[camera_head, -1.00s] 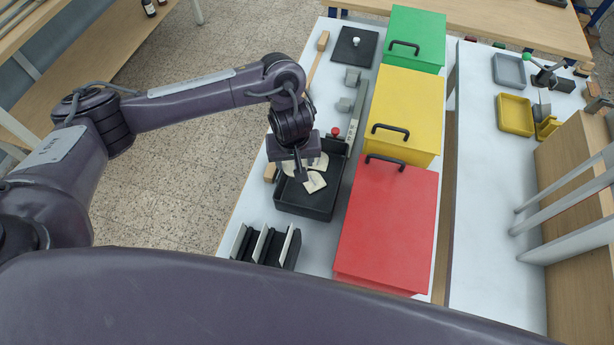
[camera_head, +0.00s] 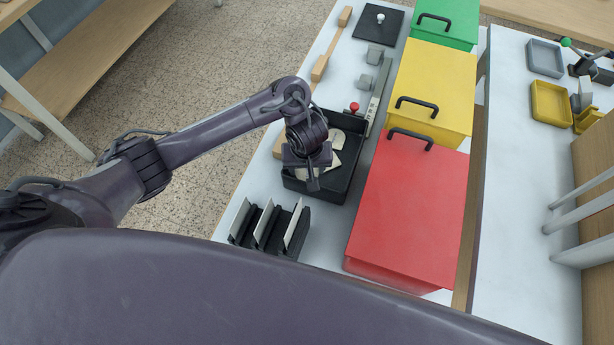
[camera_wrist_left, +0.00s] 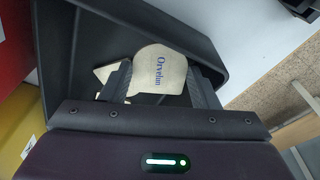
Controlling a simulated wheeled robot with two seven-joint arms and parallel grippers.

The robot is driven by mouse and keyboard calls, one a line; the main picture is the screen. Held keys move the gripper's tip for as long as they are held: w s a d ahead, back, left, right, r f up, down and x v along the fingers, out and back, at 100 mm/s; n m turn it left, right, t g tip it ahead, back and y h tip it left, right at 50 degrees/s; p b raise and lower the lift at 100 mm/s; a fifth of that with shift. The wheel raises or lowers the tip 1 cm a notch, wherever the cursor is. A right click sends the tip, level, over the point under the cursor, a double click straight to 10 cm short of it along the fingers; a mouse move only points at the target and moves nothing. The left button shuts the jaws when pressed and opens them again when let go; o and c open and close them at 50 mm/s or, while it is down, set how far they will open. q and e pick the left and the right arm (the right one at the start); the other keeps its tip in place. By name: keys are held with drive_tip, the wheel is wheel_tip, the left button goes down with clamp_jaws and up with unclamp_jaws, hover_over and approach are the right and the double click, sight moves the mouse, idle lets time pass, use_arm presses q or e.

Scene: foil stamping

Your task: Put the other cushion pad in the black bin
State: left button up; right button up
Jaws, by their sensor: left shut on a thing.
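The black bin (camera_head: 345,188) is an open black tray on the white table, and its wall also shows in the wrist view (camera_wrist_left: 80,35). My left gripper (camera_head: 313,180) is over the front left part of the bin. In the wrist view its two fingers (camera_wrist_left: 160,88) are shut on a cream pad (camera_wrist_left: 160,72) with a rounded end and blue lettering. Another cream piece (camera_wrist_left: 103,73) shows behind the left finger. In the head view, cream pieces (camera_head: 337,139) show in the bin beside the gripper, which partly hides them. Contact with the bin floor cannot be told. My right gripper is out of view.
Red (camera_head: 415,205), yellow (camera_head: 436,90) and green (camera_head: 446,18) lidded boxes stand right of the bin. A black rack (camera_head: 270,232) with pale plates is in front. A black plate with a white knob (camera_head: 380,22) and grey blocks (camera_head: 374,56) lie behind.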

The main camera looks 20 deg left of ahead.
sight(307, 174)
use_arm(q)
wheel_tip(307, 174, down, 4)
drive_tip(key=b, duration=0.2)
drive_tip(key=shift+s+b, duration=0.1)
drive_tip(key=shift+b, duration=0.3)
drive_tip(key=shift+r, duration=0.2)
drive_tip(key=o, duration=0.7)
drive_tip(key=shift+f, duration=0.1)
drive_tip(key=shift+c, duration=0.2)
wheel_tip(307, 174, up, 12)
drive_tip(key=s+p, duration=0.1)
drive_tip(key=p, duration=1)
drive_tip(key=shift+s+d, duration=0.3)
drive_tip(key=shift+s, duration=0.05)
